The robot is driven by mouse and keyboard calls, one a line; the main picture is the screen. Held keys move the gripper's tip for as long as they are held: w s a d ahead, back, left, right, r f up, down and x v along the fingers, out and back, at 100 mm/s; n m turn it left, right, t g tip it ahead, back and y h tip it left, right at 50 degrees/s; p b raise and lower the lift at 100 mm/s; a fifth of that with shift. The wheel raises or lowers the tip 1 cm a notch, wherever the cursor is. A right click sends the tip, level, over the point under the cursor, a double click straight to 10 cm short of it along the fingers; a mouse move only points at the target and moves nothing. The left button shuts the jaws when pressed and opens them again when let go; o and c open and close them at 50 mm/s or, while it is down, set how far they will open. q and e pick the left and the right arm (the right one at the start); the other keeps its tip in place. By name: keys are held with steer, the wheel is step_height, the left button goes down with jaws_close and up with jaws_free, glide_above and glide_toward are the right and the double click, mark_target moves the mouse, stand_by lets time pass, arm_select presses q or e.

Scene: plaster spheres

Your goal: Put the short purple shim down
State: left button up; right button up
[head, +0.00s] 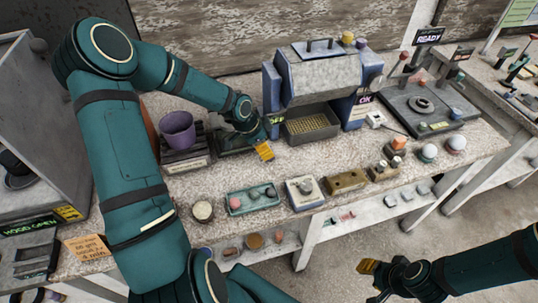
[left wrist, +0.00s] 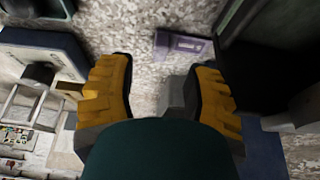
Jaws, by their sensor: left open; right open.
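The short purple shim (left wrist: 183,45) lies flat on the speckled benchtop in the left wrist view, beyond my left fingertips and apart from them. I cannot make it out in the head view. My left gripper (left wrist: 160,72) is open, with its yellow fingers spread on either side of bare benchtop and a grey part I cannot identify. In the head view the left gripper (head: 264,150) is low over the bench, left of the blue and grey machine. My right gripper (head: 368,267) is open and empty in front of the bench, over the floor.
The blue and grey machine (head: 325,75) with a bin (head: 311,125) stands right of my left gripper. A purple pot (head: 178,130) stands to its left. A green tray (head: 252,198) and several small blocks line the front edge. Some benchtop behind them is clear.

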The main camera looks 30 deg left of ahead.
arm_select(q)
steer(key=b+x, duration=0.1)
steer(key=x, duration=0.4)
steer(key=shift+f, duration=0.15)
jaws_close()
